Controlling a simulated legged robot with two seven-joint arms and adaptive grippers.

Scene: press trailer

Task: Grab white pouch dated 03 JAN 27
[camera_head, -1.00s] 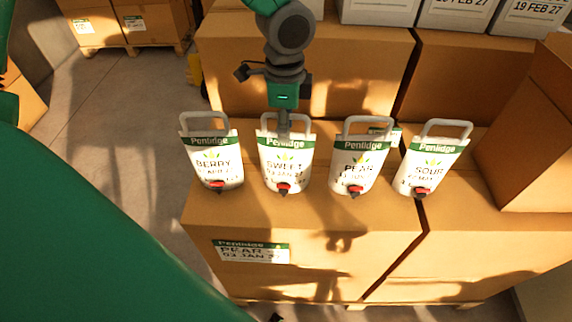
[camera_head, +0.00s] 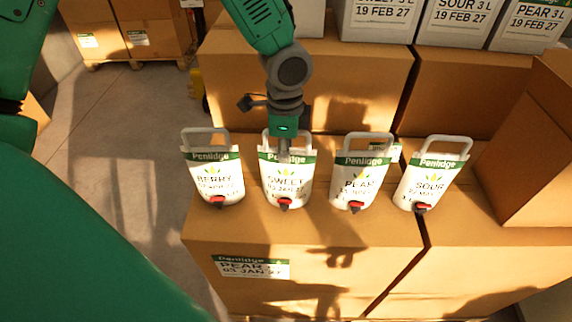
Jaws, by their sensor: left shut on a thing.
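Several white Pentlidge pouches with green bands, grey handles and red taps stand in a row on a cardboard box. The SWEET pouch (camera_head: 270,187) is second from left; its date line is small, but reads like 03 JAN 27 in the earlier frame. My left gripper (camera_head: 284,155) reaches down from above and is shut on the SWEET pouch at its upper front, hiding part of its band and handle. The pouch still stands level with its neighbours. The BERRY pouch (camera_head: 214,175) is to its left. The PEAR pouch (camera_head: 361,172) and SOUR pouch (camera_head: 433,177) are to its right.
The front box (camera_head: 330,245) bears a label (camera_head: 250,267) reading PEAR, 03 JAN 27. Taller boxes (camera_head: 345,75) stand close behind, with white containers (camera_head: 455,20) on top. Another box (camera_head: 530,150) stands at right. Bare floor (camera_head: 110,120) lies at left.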

